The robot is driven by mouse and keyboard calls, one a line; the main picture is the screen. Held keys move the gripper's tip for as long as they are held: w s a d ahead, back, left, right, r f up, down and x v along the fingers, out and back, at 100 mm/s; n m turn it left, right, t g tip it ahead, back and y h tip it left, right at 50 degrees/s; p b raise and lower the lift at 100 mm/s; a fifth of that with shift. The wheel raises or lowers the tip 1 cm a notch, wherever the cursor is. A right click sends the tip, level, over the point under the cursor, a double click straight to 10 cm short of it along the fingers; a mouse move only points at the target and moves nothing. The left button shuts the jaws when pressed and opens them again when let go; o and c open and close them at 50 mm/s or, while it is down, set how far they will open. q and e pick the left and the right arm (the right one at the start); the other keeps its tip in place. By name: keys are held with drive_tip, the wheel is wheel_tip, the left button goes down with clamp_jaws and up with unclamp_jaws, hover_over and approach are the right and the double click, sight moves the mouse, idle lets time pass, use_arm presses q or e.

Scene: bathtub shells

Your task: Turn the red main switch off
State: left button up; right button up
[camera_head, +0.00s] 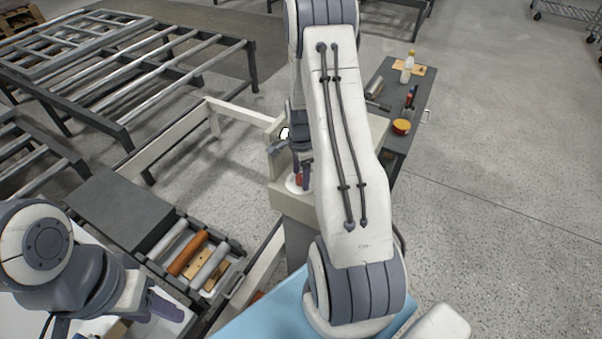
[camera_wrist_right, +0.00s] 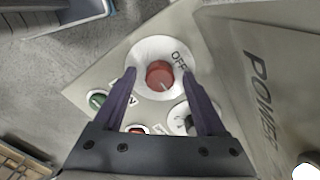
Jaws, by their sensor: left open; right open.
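The red main switch (camera_wrist_right: 159,75) is a round knob on a white disc (camera_wrist_right: 146,53) marked OFF, with a second label partly hidden by a finger. A pale line on the knob points to the lower right of the picture, away from the OFF label. My right gripper (camera_wrist_right: 160,84) is open, its purple fingers on either side of the knob; I cannot tell whether they touch it. In the head view the switch (camera_head: 299,179) is small and partly hidden by my right gripper (camera_head: 299,174). My left gripper (camera_head: 164,305) is open, low at the left.
A green button (camera_wrist_right: 97,99), a red button (camera_wrist_right: 137,130) and a second dial (camera_wrist_right: 182,119) sit on the same panel. An upright plate marked POWER (camera_wrist_right: 262,85) stands close at the right. A dark side table (camera_head: 414,101) holds a bottle (camera_head: 408,68) and an orange-topped tub (camera_head: 401,126).

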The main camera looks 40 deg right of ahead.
clamp_jaws()
drive_tip(key=shift+n, duration=0.4)
drive_tip(key=n, duration=0.3)
drive_tip(key=shift+n+b, duration=0.4)
drive_tip(key=n, duration=0.4)
drive_tip(key=shift+n+b, duration=0.3)
drive_tip(key=n, duration=0.8)
drive_tip(key=shift+d+r+n+b, duration=0.1)
drive_tip(key=shift+n+b, duration=0.2)
drive_tip(key=shift+b, duration=0.1)
